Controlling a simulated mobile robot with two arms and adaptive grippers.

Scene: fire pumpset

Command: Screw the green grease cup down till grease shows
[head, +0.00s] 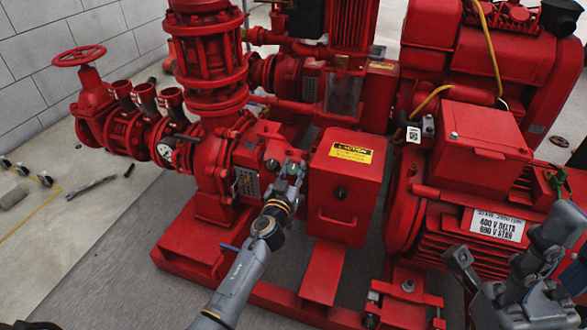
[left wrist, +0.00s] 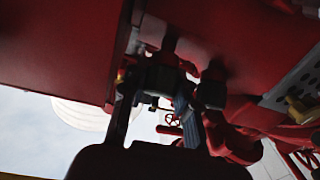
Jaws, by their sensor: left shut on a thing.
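My left gripper (head: 288,182) reaches in at the middle of the head view, against the red pump bearing housing beside the red box with the yellow caution label. It is shut on the green grease cup (head: 293,169), of which only a small greenish part shows between the fingers. In the left wrist view the two fingers (left wrist: 160,105) close around a dark, shadowed fitting (left wrist: 160,76) under red metal. I cannot tell whether grease shows. My right gripper (head: 512,262) is at the lower right of the head view, open and empty, in front of the red motor.
The red guard box (head: 345,185) stands close to the right of my left gripper. A pressure gauge (head: 165,152) and red valve (head: 92,105) are to the left. The red motor (head: 470,190) fills the right. Loose tools (head: 92,186) lie on the floor at left.

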